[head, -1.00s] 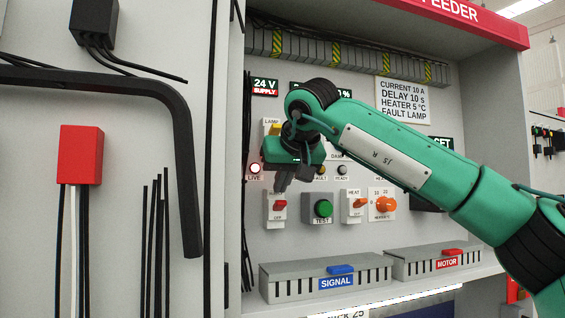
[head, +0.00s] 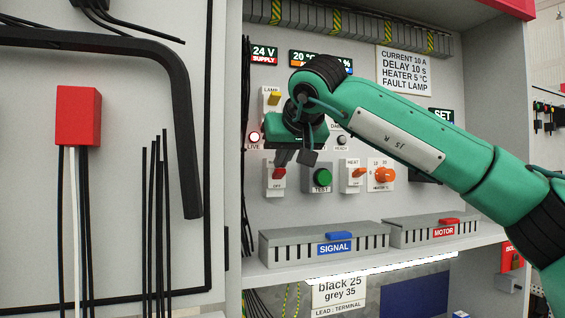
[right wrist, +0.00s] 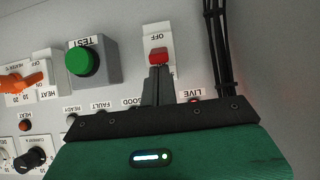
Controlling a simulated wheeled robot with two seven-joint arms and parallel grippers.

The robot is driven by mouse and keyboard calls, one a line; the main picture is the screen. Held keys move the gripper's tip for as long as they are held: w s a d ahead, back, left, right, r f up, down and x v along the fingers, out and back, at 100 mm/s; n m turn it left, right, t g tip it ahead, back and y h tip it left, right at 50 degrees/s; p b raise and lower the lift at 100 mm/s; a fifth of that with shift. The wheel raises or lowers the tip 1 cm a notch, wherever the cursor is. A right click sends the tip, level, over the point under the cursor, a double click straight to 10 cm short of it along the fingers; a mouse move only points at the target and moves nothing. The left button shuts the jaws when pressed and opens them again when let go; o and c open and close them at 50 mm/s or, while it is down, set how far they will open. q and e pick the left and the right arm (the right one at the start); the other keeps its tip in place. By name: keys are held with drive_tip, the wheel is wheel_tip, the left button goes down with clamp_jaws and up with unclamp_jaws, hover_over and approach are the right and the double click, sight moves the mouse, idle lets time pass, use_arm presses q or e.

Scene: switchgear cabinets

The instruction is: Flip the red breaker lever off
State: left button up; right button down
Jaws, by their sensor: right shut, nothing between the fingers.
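The red breaker lever (head: 279,173) sits on a white plate, just above the word OFF in the head view. It also shows in the right wrist view (right wrist: 158,56), which looks at the panel upside down, so OFF reads inverted above it. My right gripper (right wrist: 158,70) is shut and empty, with its fingertips right at the lever's edge. I cannot tell whether they touch it. In the head view my right gripper (head: 283,162) hangs just above the lever and partly covers the plate. My left gripper is not in view.
A green TEST button (head: 322,177) and an orange HEAT switch (head: 357,173) sit to the right of the lever. The LIVE lamp (head: 255,137) is above left. Grey terminal boxes, SIGNAL (head: 290,244) and MOTOR (head: 410,234), stand on the shelf below. Black cables run along the cabinet's left side.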

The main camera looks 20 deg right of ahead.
sight(282, 174)
drive_tip(key=f+t+b, duration=0.1)
drive_tip(key=b, duration=0.2)
drive_tip(key=s+f+t+b, duration=0.1)
drive_tip(key=t+b, duration=0.1)
drive_tip(key=b, duration=0.2)
drive_tip(key=f+t+b, duration=0.1)
drive_tip(key=t+b, duration=0.1)
drive_tip(key=b, duration=0.1)
drive_tip(key=shift+s, duration=0.35)
drive_tip(key=shift+b, duration=0.55)
drive_tip(key=shift+s+f+b, duration=0.1)
drive_tip(key=shift+f+b, duration=0.2)
drive_tip(key=shift+b, duration=0.05)
drive_tip(key=shift+f, duration=0.2)
drive_tip(key=shift+s+f+b, duration=0.15)
drive_tip(key=shift+f+b, duration=0.15)
drive_tip(key=shift+f, duration=0.15)
drive_tip(key=shift+r, duration=0.1)
